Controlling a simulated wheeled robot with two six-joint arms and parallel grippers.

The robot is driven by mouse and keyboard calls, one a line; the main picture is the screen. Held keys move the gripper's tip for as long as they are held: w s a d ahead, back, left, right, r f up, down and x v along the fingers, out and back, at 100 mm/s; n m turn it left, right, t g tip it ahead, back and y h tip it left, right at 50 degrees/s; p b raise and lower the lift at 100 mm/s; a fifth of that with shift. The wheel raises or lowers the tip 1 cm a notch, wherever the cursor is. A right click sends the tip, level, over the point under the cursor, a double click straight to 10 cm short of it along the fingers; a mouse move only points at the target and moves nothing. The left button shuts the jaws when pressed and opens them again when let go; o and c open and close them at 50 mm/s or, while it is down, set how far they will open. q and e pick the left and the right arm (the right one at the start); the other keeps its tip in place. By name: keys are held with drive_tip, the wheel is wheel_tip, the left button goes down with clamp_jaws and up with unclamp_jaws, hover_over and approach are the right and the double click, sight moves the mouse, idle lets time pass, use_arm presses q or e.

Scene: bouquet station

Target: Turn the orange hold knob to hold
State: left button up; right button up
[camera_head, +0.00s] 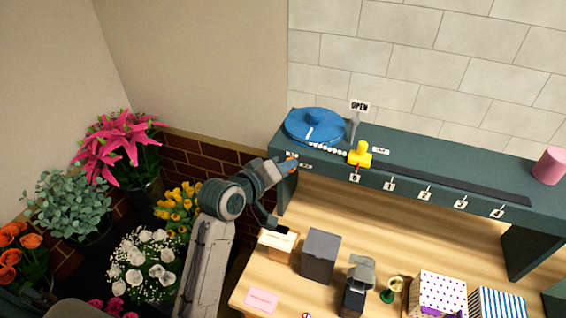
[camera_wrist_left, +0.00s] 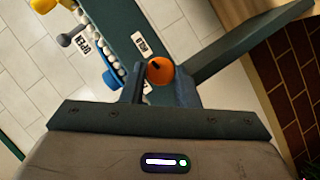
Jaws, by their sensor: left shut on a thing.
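The orange hold knob (camera_wrist_left: 160,71) sits on the front face of the dark green shelf (camera_head: 440,188), near its left end. In the left wrist view it lies between the two fingers of my left gripper (camera_wrist_left: 160,80). The gripper is shut on it. A dark mark shows on the knob's face. Small white labels (camera_wrist_left: 140,43) sit beside the knob; their words are too small to read. In the head view only a bit of orange (camera_head: 293,157) shows at the fingertips.
On the shelf are a blue disc (camera_head: 313,126), a row of white beads, a yellow piece (camera_head: 360,154) and a pink cylinder (camera_head: 550,165). An OPEN sign (camera_head: 359,106) stands behind. Boxes, including a grey one (camera_head: 320,254), stand on the wooden table below. Flowers fill the left.

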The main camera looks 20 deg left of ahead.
use_arm(q)
drive_tip(key=shift+m+y, duration=0.3)
drive_tip(key=shift+m, duration=0.1)
idle(0.3)
drive_tip(key=o, duration=1)
drive_tip(key=shift+c, duration=0.2)
